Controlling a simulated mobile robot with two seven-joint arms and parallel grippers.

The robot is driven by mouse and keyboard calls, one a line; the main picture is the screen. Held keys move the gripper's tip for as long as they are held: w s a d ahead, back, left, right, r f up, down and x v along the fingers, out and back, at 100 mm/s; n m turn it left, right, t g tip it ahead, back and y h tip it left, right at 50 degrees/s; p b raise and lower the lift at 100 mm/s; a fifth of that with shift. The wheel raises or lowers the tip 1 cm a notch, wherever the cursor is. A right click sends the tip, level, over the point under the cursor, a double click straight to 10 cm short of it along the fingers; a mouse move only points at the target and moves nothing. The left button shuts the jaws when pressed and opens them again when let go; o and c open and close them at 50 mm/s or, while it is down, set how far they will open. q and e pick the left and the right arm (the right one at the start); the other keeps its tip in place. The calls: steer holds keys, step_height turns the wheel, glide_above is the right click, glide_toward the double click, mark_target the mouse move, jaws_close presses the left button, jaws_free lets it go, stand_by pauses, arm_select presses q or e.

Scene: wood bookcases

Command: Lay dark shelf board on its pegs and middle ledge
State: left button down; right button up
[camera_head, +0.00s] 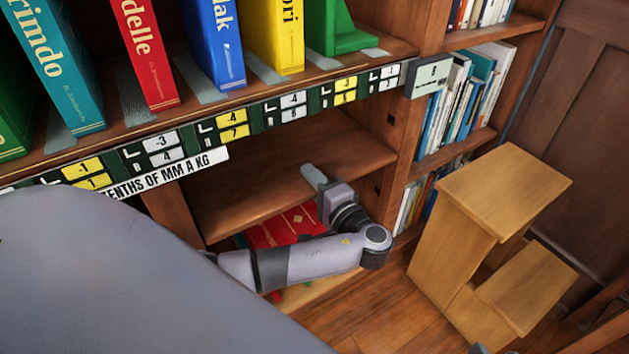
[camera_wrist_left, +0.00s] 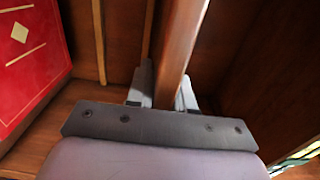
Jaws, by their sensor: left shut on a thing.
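The brown shelf board (camera_head: 300,150) lies inside the bookcase opening below the label strip, its front edge facing me. My left gripper (camera_head: 314,178) is at this front edge. In the left wrist view, the fingers of my left gripper (camera_wrist_left: 162,92) are on either side of the board's edge (camera_wrist_left: 182,45), shut on it. The pegs and middle ledge cannot be made out, so I cannot tell whether the board rests on them.
Coloured books and a green bookend (camera_head: 335,30) stand on the shelf above. A red patterned box (camera_head: 285,228) is under the board; it also shows in the left wrist view (camera_wrist_left: 30,55). A wooden step stool (camera_head: 470,235) stands on the floor at right.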

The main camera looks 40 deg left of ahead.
arm_select(q)
steer(key=shift+a, duration=0.1)
stand_by(0.3)
steer(key=c, duration=0.9)
jaws_free()
steer(key=shift+f, duration=0.25)
steer(key=shift+p+v, duration=0.8)
steer(key=shift+v, duration=2.75)
steer(key=shift+r, duration=0.15)
